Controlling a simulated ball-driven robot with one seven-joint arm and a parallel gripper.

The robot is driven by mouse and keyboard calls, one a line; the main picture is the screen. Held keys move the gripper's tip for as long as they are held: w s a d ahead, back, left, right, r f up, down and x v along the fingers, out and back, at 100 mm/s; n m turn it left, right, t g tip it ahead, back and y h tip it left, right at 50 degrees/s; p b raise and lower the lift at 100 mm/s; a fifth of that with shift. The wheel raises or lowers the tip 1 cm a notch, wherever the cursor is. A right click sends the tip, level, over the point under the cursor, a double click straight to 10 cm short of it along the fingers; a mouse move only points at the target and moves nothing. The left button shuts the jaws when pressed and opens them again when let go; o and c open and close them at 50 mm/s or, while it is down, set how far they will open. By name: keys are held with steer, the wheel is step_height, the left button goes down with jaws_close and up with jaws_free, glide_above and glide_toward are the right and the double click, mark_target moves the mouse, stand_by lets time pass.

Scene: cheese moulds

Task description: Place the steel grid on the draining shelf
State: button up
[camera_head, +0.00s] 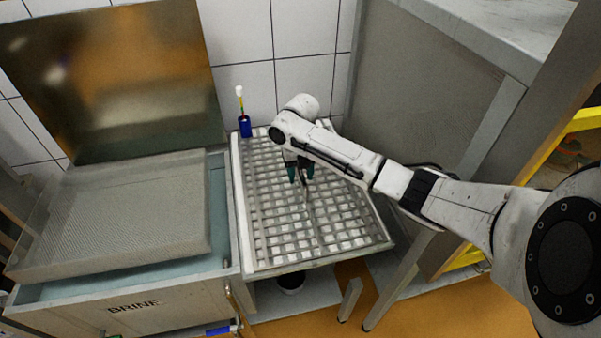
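A steel grid (272,215) of crossed bars lies over the pale draining shelf (236,200) in the middle of the view. White squares show through its openings. I cannot tell from this view whether the grid rests fully on the shelf or is slightly above it. My gripper (300,174) points down over the upper middle of the grid, its two dark green fingertips close to the bars. A thin grey upright piece shows just below the fingertips. I cannot tell whether the fingers grip it. My arm hides the upper right part of the grid.
A brine tank (120,308) stands to the left, with a perforated metal tray (125,215) over it and a raised metal lid (110,80) behind. A blue holder (245,127) with a brush stands at the shelf's back left corner. A grey panel (425,85) stands right.

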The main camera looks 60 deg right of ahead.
step_height(320, 180, up, 12)
steer(key=p, duration=0.6)
steer(key=w+a+m+t+y, duration=0.15)
steer(key=w+a+m, duration=0.35)
steer(key=a, duration=0.9)
steer(key=a+f+m+t+y, duration=0.1)
steer(key=a+f+m, duration=0.15)
steer(key=a, duration=0.45)
steer(key=a+f+m+t, duration=0.1)
steer(key=a+m, duration=0.3)
steer(key=a, duration=0.3)
steer(key=s+a+f+m, duration=0.2)
steer(key=s+m, duration=0.2)
steer(key=s, duration=0.2)
steer(key=s+a+f+m, duration=0.3)
steer(key=s+m, duration=0.1)
steer(key=s, duration=0.1)
steer(key=s+d+m+h, duration=0.1)
steer(key=s+d+m, duration=0.1)
steer(key=s, duration=0.3)
steer(key=s+d+m+g+h, duration=0.1)
steer(key=s+m, duration=0.2)
steer(key=s, duration=0.2)
steer(key=s+d+f+m+g+h, duration=0.1)
steer(key=s+d+m, duration=0.1)
steer(key=s, duration=0.3)
steer(key=shift+d+m, duration=0.3)
steer(key=shift+m, duration=0.05)
